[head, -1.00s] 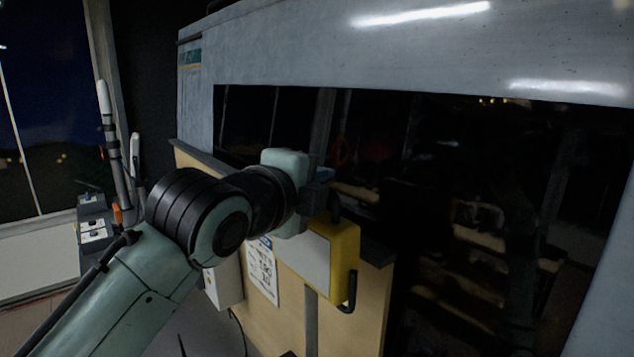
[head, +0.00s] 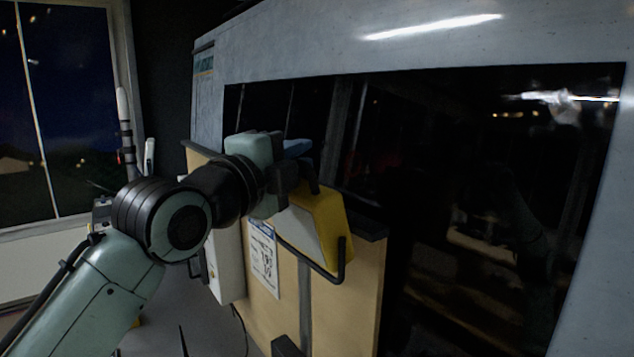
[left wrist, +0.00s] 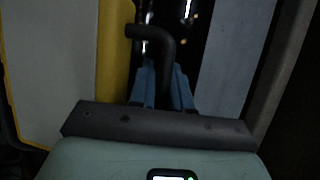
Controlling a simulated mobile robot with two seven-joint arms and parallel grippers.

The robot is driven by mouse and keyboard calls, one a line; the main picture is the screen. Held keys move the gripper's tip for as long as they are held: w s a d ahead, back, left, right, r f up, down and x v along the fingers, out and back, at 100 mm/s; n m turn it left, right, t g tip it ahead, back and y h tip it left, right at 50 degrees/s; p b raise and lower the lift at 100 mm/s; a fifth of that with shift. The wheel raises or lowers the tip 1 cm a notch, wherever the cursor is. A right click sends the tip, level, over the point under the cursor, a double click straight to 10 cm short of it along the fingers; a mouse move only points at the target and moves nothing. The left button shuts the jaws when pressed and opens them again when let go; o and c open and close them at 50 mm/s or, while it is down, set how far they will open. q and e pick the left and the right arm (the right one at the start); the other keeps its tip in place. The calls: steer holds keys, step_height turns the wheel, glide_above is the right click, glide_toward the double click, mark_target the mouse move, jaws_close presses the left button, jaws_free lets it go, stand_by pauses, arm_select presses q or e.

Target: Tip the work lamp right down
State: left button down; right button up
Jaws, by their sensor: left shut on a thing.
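The work lamp (head: 322,230) is a yellow box with a pale front panel, mounted at the top edge of a tan counter panel. It is tilted, with its pale face turned toward the lower left. A black bent bar runs around its lower right side. My left gripper (head: 300,150) is at the lamp's upper side, its blue fingers partly hidden by my wrist. In the left wrist view the two blue fingers (left wrist: 163,85) are shut on the lamp's black bent handle (left wrist: 155,38), with the yellow lamp edge (left wrist: 116,50) beside them. My right gripper is not in view.
A large dark window opening (head: 450,200) lies behind and right of the lamp, under a grey panel (head: 400,50). A white box (head: 227,262) and a printed sheet (head: 263,258) are on the tan panel (head: 345,310). The floor is visible at lower left.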

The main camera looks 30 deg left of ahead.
arm_select(q)
steer(key=s+a+f+n+t+b, duration=0.2)
steer(key=s+t+b, duration=0.2)
steer(key=b, duration=0.4)
steer(key=shift+s+f+y+b, duration=0.35)
steer(key=shift+s+f+y, duration=0.05)
steer(key=shift+s, duration=0.3)
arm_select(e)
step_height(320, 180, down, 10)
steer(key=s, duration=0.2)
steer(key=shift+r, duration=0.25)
arm_select(q)
steer(key=shift+s+a, duration=0.15)
steer(key=shift+a, duration=0.05)
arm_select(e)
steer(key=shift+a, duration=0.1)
arm_select(q)
steer(key=c, duration=1.4)
jaws_free()
steer(key=shift+c, duration=0.2)
